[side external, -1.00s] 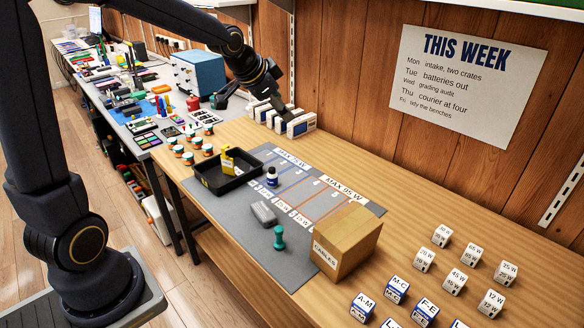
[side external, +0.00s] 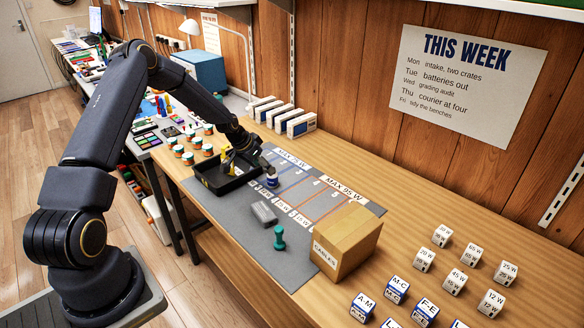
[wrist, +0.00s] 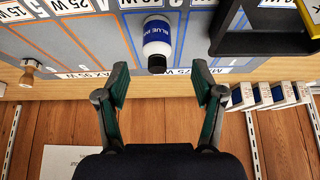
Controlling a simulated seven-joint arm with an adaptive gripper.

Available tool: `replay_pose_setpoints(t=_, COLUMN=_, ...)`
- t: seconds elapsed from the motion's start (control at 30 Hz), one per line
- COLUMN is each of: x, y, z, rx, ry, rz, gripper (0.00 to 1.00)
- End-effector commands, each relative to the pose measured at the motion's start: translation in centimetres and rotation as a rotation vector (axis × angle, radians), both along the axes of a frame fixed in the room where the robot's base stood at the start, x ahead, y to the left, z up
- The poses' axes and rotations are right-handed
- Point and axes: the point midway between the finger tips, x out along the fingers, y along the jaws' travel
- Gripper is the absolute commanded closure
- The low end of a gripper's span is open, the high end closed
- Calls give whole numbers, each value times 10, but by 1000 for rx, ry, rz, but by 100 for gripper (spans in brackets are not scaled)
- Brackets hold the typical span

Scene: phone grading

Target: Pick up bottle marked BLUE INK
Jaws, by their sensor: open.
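The bottle marked BLUE INK (side external: 272,180) stands on the grey mat, beside the black tray. In the wrist view the white bottle (wrist: 157,35) has a blue label reading "BLUE IN…" and a black cap; the rest of the label is out of sight. My gripper (side external: 262,166) is close to the bottle in the side view. In the wrist view my gripper (wrist: 162,82) has its two green-padded fingers wide apart and empty, with the bottle ahead of the gap between them.
The black tray (side external: 213,187) holds a yellow item, partly hidden by my arm. A grey block (side external: 264,213), a teal stamp-like piece (side external: 279,238) and a cardboard box (side external: 346,240) stand nearer the front. White-and-blue boxes (side external: 301,124) line the wall side.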

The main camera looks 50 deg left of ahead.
Motion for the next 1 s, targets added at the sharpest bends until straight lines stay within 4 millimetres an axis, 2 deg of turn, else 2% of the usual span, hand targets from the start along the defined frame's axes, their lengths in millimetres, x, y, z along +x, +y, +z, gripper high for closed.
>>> replay_pose_setpoints(t=0.1, x=7, y=0, z=-13, rx=0, ry=2, rz=0, gripper=32)
replay_pose_setpoints(t=0.27, x=13, y=-2, z=-22, rx=0, ry=2, rz=-1, gripper=32)
replay_pose_setpoints(t=0.5, x=32, y=-4, z=-53, rx=0, ry=2, rz=1, gripper=32)
replay_pose_setpoints(t=0.6, x=36, y=-4, z=-59, rx=1, ry=1, rz=0, gripper=32)
replay_pose_setpoints(t=0.83, x=36, y=-4, z=-60, rx=1, ry=1, rz=0, gripper=32)
replay_pose_setpoints(t=1.0, x=36, y=-4, z=-60, rx=1, ry=1, rz=0, gripper=50)
